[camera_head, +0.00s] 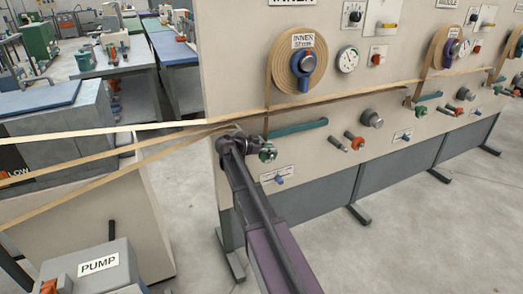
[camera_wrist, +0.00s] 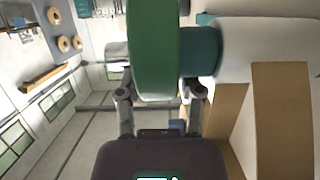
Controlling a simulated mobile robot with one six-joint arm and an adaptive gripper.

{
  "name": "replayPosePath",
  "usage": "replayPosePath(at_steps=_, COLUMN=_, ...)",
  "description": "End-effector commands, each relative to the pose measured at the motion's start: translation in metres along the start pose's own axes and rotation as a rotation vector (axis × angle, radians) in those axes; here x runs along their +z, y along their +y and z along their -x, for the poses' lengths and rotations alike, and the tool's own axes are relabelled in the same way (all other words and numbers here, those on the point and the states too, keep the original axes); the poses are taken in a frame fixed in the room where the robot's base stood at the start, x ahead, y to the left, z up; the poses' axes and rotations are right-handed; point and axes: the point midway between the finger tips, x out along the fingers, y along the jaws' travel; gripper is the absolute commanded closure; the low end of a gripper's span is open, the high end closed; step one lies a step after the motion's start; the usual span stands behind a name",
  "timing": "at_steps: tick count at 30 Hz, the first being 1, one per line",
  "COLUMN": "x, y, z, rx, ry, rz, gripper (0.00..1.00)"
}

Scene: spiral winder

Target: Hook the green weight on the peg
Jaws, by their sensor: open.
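A green round weight (camera_head: 267,153) shows at the left end of a teal bar on the winder's panel, just right of my gripper (camera_head: 232,140). In the wrist view the green disc (camera_wrist: 155,50) looms large, edge-on, in front of and partly between my fingers (camera_wrist: 158,92). A teal hub joins it at the right. My fingers are spread on either side of it; I cannot tell whether they touch it. Which rod is the peg is not clear; a short grey rod (camera_head: 337,145) and a red-handled one (camera_head: 355,140) stick out of the panel further right.
Tan strips (camera_head: 120,130) run from the left across the panel, close above my gripper. A teal bar (camera_head: 300,128) sits right of it. A tape roll (camera_head: 298,60) hangs above. A PUMP box (camera_head: 95,275) stands lower left. The floor right of my arm is clear.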

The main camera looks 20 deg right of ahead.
Motion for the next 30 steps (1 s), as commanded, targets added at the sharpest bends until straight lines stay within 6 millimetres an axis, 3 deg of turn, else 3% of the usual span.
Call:
replayPosePath(at_steps=15, x=-0.0002, y=0.0, z=-0.0102, rx=0.0, ry=0.0, rz=0.0, gripper=0.51)
replayPosePath(at_steps=20, x=-0.0002, y=0.0001, z=-0.0103, rx=0.0, ry=0.0, rz=0.0, gripper=0.99)
replayPosePath(at_steps=23, x=-0.0003, y=0.0001, z=-0.0104, rx=0.0, ry=0.0, rz=0.0, gripper=1.0)
replayPosePath(at_steps=24, x=-0.0003, y=0.0002, z=-0.0104, rx=0.0, ry=0.0, rz=0.0, gripper=0.78)
replayPosePath(at_steps=26, x=-0.0003, y=0.0002, z=-0.0105, rx=0.0, ry=0.0, rz=0.0, gripper=0.96)
replayPosePath(at_steps=27, x=-0.0003, y=0.0002, z=-0.0105, rx=0.0, ry=0.0, rz=0.0, gripper=1.0)
replayPosePath(at_steps=30, x=-0.0005, y=0.0002, z=-0.0106, rx=0.0, ry=0.001, rz=0.0, gripper=1.0)
